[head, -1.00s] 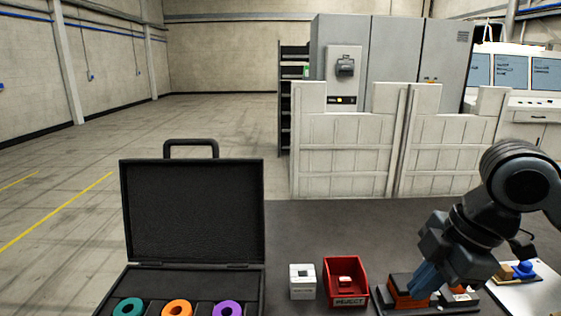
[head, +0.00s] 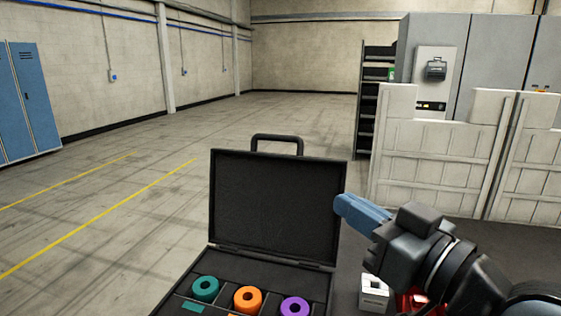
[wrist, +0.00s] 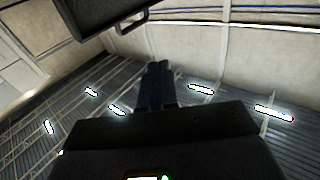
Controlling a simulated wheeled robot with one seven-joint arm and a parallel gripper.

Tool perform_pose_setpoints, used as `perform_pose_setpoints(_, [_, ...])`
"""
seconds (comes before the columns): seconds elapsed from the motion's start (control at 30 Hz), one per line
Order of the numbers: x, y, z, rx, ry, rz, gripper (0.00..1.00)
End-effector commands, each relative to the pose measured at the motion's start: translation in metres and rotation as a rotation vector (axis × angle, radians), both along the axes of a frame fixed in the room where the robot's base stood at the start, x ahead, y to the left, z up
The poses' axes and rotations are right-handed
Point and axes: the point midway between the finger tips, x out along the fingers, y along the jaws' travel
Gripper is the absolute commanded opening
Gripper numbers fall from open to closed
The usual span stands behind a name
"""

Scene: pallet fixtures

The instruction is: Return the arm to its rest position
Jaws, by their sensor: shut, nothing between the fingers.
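My gripper (head: 347,207) is in the head view, right of centre, with its blue fingers pointing left in front of the right edge of the open black case's lid. The fingers are together with nothing between them. In the wrist view my gripper (wrist: 158,68) points away toward the ceiling, its fingers side by side. My dark arm enters from the lower right of the head view and covers part of the table.
The open black case (head: 280,200) holds teal (head: 205,288), orange (head: 247,299) and purple (head: 295,308) rings. A white box (head: 374,291) and a mostly hidden red bin (head: 412,302) stand under my arm. Pale barrier panels (head: 440,160) stand behind. Blue lockers (head: 28,100) are far left.

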Motion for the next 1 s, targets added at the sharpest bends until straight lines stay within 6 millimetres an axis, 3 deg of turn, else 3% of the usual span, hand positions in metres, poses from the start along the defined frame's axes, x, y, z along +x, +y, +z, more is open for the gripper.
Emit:
perform_pose_setpoints(0.27, [-0.030, -0.007, -0.044, 0.266, 0.068, -0.204, 0.00])
perform_pose_setpoints(0.47, [-0.070, -0.019, -0.095, 0.357, 0.146, -0.359, 0.00])
perform_pose_setpoints(0.67, [-0.128, -0.032, -0.148, 0.361, 0.228, -0.500, 0.00])
perform_pose_setpoints(0.8, [-0.179, -0.045, -0.180, 0.312, 0.277, -0.581, 0.00])
perform_pose_setpoints(1.0, [-0.256, -0.067, -0.210, 0.183, 0.325, -0.649, 0.00])
